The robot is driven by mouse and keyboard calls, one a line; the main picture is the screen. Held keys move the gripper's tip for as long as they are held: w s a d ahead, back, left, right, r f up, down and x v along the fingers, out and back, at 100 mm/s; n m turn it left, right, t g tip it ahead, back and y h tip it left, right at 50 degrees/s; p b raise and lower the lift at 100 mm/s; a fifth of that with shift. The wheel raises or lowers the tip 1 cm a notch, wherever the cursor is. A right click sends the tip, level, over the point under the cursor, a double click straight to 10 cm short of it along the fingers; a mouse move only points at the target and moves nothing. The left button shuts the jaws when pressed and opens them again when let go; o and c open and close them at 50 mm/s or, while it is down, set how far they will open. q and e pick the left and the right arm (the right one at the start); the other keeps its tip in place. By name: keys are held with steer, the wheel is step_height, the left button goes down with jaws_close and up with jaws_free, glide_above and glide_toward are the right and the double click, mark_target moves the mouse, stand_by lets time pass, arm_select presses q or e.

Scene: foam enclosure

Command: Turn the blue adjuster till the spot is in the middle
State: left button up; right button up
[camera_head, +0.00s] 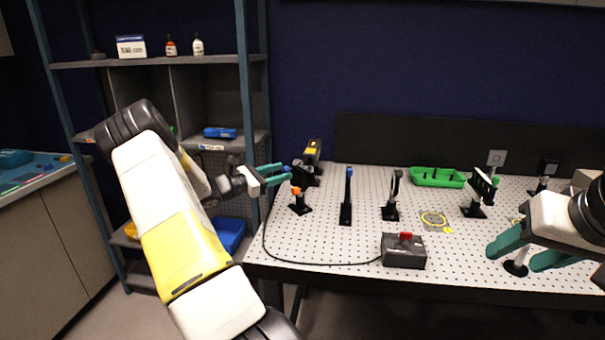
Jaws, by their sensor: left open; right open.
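A small blue knob (349,172), which looks like the blue adjuster, sits at the top of a slim black upright mount (346,204) on the perforated table. My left gripper (284,175) is open and empty, with teal fingers, to the left of the blue knob and apart from it, near the table's left edge. My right gripper (528,251) is open at the right front of the table, its teal fingers on either side of a small post with a black base (516,266); I cannot tell if they touch it. I cannot make out a light spot.
An orange-topped mount (298,202) and a black-and-yellow device (311,158) stand near my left gripper. Other mounts (390,203) (479,197), a green tray (437,177) and a grey box with a red button (404,250) share the white perforated table (322,232). A cable crosses its front left.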

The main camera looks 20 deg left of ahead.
arm_select(q)
jaws_close()
steer(key=m, duration=0.4)
steer(key=shift+m, duration=0.3)
steer(key=m, duration=0.4)
steer(key=shift+m, duration=0.3)
steer(key=m, duration=0.4)
steer(key=shift+r+m, duration=0.1)
steer(key=shift+m, duration=0.2)
steer(key=m, duration=0.4)
steer(key=shift+m, duration=0.3)
